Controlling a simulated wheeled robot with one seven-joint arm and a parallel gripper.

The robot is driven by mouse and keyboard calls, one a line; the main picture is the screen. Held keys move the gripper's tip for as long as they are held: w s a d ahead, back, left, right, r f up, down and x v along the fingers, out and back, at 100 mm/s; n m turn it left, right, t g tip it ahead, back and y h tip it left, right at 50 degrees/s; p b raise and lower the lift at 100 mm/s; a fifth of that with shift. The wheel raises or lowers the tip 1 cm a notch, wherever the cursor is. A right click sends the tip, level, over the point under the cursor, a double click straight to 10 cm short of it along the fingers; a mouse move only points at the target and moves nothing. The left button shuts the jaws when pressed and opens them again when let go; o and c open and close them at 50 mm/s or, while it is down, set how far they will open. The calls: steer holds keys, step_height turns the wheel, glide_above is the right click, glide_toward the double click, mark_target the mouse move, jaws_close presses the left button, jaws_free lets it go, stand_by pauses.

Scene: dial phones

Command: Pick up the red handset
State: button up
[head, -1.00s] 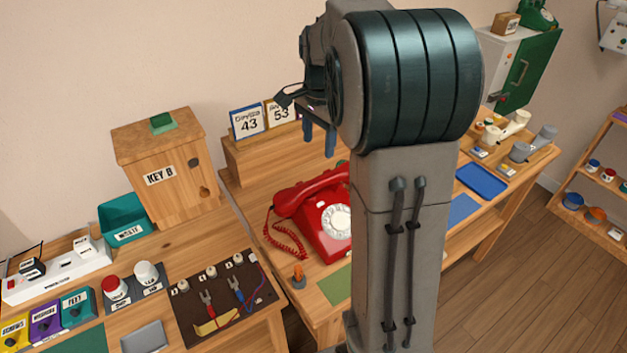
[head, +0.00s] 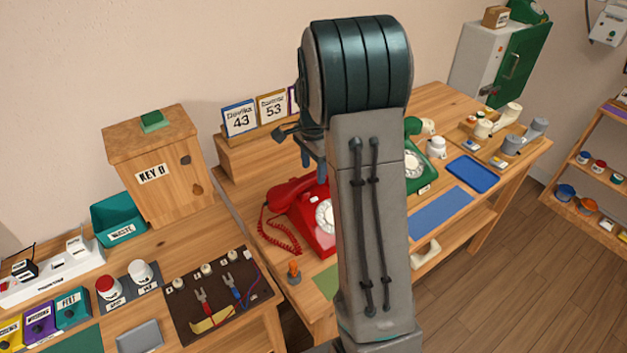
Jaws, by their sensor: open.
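The red handset (head: 290,191) lies across the top of the red dial phone (head: 314,231), its coiled cord hanging at the left. The phone stands on the wooden table, and its right side is hidden behind my arm. My gripper (head: 313,162) points down with its blue fingers above and slightly behind the handset in the picture. It is open and holds nothing. There is a visible gap between the fingers and the handset, though the depth is hard to judge.
A green dial phone (head: 415,175) stands right of my arm. Date cards (head: 256,112) stand on a raised wooden ledge behind. An orange-knobbed peg (head: 294,271) is in front of the red phone. A blue mat (head: 441,212) and blue tray (head: 472,173) lie to the right.

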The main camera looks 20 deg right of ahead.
mark_target(313, 175)
step_height(313, 175, down, 4)
steer(key=shift+r, duration=0.25)
